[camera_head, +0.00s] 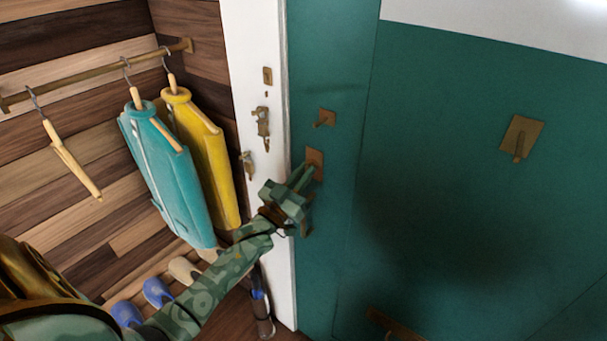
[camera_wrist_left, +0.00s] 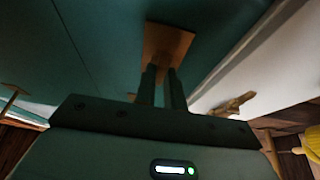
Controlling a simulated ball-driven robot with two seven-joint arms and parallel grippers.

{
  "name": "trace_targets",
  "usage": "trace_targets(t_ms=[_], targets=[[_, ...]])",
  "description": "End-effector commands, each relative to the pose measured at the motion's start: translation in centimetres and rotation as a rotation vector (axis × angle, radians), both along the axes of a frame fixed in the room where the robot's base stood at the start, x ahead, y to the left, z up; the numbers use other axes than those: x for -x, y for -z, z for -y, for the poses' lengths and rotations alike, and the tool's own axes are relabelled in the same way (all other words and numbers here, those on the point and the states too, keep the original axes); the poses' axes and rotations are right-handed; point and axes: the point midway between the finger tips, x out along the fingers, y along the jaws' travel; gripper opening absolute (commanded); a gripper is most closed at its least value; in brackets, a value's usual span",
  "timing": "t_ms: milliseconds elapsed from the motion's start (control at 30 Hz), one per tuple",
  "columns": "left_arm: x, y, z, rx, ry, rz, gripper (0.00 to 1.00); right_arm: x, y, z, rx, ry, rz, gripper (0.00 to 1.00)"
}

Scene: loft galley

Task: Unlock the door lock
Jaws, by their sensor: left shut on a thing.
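The teal door (camera_head: 335,75) stands beside a white frame and carries several brass fittings near its left edge. My left gripper (camera_head: 307,170) is at the door lock, a small copper-brown plate (camera_head: 317,158) on that edge. In the left wrist view, the two dark fingers (camera_wrist_left: 163,88) are close together in front of the plate (camera_wrist_left: 168,42). They are shut on the lock's small knob, which they mostly hide. My right gripper is not in view.
Another brass fitting (camera_head: 325,118) sits above the lock. Brass catches (camera_head: 262,122) are on the white frame (camera_head: 255,40). A brass fitting (camera_head: 520,138) is on the teal panel to the right. Teal (camera_head: 168,165) and yellow (camera_head: 205,150) garments hang at the left.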

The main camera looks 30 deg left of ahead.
Motion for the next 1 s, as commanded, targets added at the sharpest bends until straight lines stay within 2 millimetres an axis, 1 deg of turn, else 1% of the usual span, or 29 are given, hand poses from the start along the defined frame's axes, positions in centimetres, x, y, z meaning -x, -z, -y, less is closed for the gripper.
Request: trace_targets(t_ms=[33,67,100,133,433,567,667,900,1000], targets=[[0.0,0.1,0.0,-0.002,-0.001,-0.002,0.00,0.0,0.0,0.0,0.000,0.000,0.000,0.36],[0.0,0.1,0.0,-0.002,-0.001,-0.002,0.14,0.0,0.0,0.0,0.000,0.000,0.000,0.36],[0.0,0.1,0.0,-0.002,-0.001,-0.002,0.25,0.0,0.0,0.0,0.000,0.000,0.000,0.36],[0.0,0.1,0.0,-0.002,-0.001,-0.002,0.33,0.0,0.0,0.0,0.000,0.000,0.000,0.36],[0.1,0.1,0.0,0.000,0.000,-0.001,0.33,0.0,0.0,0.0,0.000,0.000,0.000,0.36],[1.2,0.6,-0.1,0.000,0.000,-0.003,0.33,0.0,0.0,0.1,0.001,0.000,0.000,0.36],[3.1,1.4,-0.2,0.001,0.000,-0.004,0.33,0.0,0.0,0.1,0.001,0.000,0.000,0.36],[9.3,4.1,-0.8,0.000,-0.001,-0.006,0.33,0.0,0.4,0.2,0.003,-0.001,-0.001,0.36],[11.5,5.0,-0.9,0.000,0.000,-0.006,0.33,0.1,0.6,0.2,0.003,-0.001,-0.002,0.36]])
